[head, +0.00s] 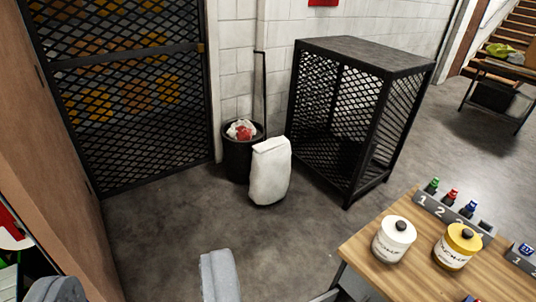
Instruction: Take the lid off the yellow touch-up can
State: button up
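The yellow touch-up can (451,258) stands upright on the wooden table at the lower right. Its yellow lid (458,238) with a dark knob (467,233) sits on top. A white can (389,250) with a white lid and dark knob stands just left of it. My gripper (138,270) shows at the bottom left as two grey fingers set wide apart, with only floor visible between them. It is open, empty and well left of the table and the cans. The lower parts of the fingers are cut off by the frame.
A numbered grey rack (440,207) with green, red and blue-topped bottles stands behind the cans on the wooden table (370,270). Another rack (520,262) is at the right edge. A black mesh cage (342,125), bin (237,160) and white bag (269,172) stand beyond open floor.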

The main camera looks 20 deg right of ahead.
aim_at(465, 237)
jog(key=z, duration=0.55)
jog(key=i, duration=1)
jog(key=z, duration=1.05)
jog(key=i, duration=0.5)
jog(key=z, duration=0.2)
jog(key=k, duration=0.9)
jog(key=z, duration=0.15)
jog(key=i, duration=0.85)
